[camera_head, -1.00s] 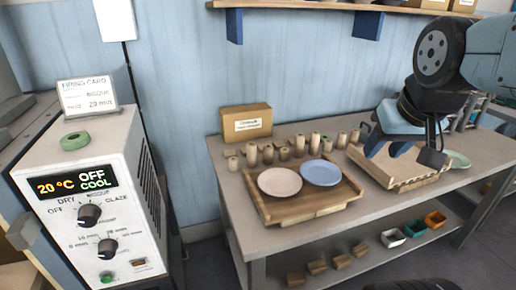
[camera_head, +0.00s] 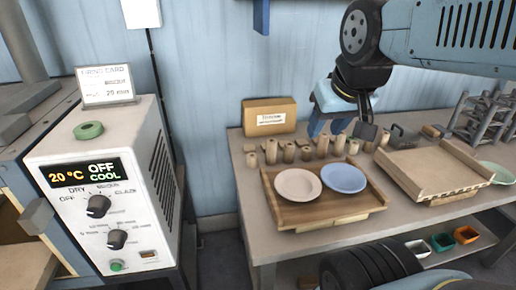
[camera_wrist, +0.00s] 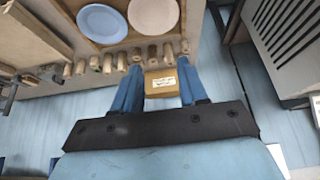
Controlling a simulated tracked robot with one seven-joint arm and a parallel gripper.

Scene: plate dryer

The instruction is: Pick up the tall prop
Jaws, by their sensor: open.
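A row of several small tan clay props of varying height stands upright along the back of the worktable. One of the taller-looking props (camera_head: 270,151) stands near the left end, just in front of a cardboard box. I cannot tell for sure which one is the tall prop. The row also crosses the wrist view, with one prop (camera_wrist: 152,53) between and just beyond my fingers. My gripper (camera_head: 342,124) is open and empty, above and behind the right half of the row. Its two blue fingers (camera_wrist: 157,72) point toward the row and frame the box.
A wooden tray (camera_head: 325,214) with a pink plate (camera_head: 298,185) and a blue plate (camera_head: 344,177) lies before the props. The cardboard box (camera_head: 269,116) stands behind them. A kiln controller (camera_head: 95,160) stands left, across a gap.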

